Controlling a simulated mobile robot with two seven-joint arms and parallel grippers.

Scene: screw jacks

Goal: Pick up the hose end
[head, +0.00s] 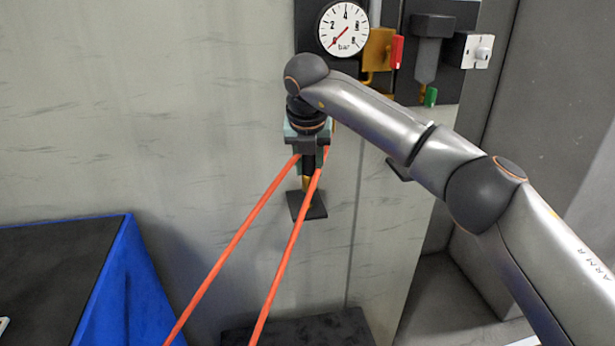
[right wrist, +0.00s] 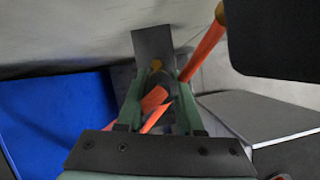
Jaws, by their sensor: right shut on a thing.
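My right gripper (head: 308,170) hangs in front of the pale wall, fingers pointing down. It is shut on the hose end (right wrist: 156,68), a dark piece with a brass tip between the green fingers in the right wrist view. The orange hose (head: 233,245) runs down from the gripper to the lower left. A second orange length (head: 287,255) passes by the gripper and also runs down. In the right wrist view, an orange length rises to a brass fitting (right wrist: 220,13) beside a dark block. The fingers partly hide the hose end. My left gripper is not in view.
A dark panel on the wall carries a pressure gauge (head: 344,28), a yellow valve block (head: 378,50) with a red handle, and a white switch box (head: 477,51). A dark plate (head: 307,206) shows just below the gripper. A blue-sided, dark-topped unit (head: 105,285) stands lower left.

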